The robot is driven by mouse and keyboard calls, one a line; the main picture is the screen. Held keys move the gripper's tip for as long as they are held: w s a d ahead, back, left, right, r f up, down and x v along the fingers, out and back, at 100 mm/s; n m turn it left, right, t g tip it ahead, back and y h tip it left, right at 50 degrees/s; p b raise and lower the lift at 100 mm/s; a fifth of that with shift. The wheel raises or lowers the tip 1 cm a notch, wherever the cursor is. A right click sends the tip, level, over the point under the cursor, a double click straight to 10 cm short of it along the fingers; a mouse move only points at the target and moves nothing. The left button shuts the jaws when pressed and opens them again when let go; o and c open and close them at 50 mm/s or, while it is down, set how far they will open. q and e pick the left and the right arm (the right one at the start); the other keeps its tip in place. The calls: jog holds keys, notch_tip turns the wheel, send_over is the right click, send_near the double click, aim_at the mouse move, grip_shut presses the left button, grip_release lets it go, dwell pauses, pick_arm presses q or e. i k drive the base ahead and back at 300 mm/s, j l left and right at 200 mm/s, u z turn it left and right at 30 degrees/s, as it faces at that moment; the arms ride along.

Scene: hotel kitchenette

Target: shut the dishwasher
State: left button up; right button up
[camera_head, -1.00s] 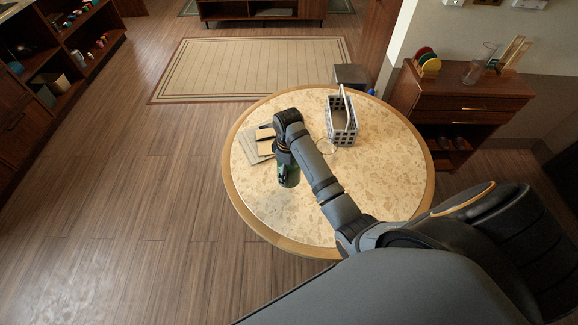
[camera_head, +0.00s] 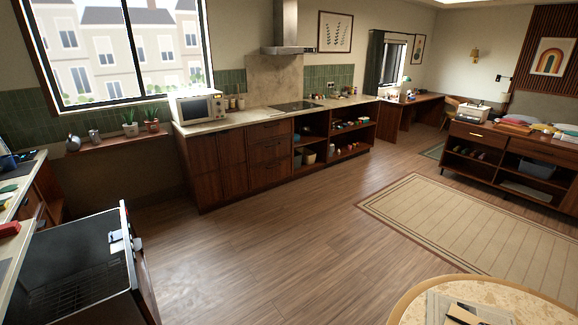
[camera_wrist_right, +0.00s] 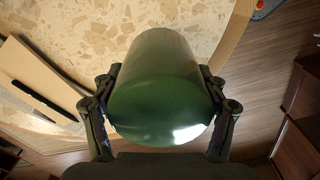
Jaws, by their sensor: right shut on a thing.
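The dishwasher (camera_head: 75,255) is at the lower left of the head view, dark and cut off by the frame edge. In the right wrist view, my right gripper (camera_wrist_right: 160,95) is shut on a green cylindrical thing (camera_wrist_right: 155,85), with one finger on each side, above the round table. My left gripper is in neither current view.
A counter (camera_head: 245,117) with a microwave (camera_head: 197,106) runs along the back. The round table (camera_head: 420,300) is at the lower right, with flat items on it. A rug (camera_head: 450,220) lies beyond. The wooden floor (camera_head: 250,260) between dishwasher and table is clear.

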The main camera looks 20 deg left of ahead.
aim_at(70, 273)
jog(key=u, duration=2.4)
jog(key=i+j+u, duration=0.15)
jog(key=u, duration=0.3)
jog(key=i+j+u, duration=0.15)
jog(key=u, duration=0.3)
jog(key=i+u, duration=0.25)
jog(key=u, duration=0.2)
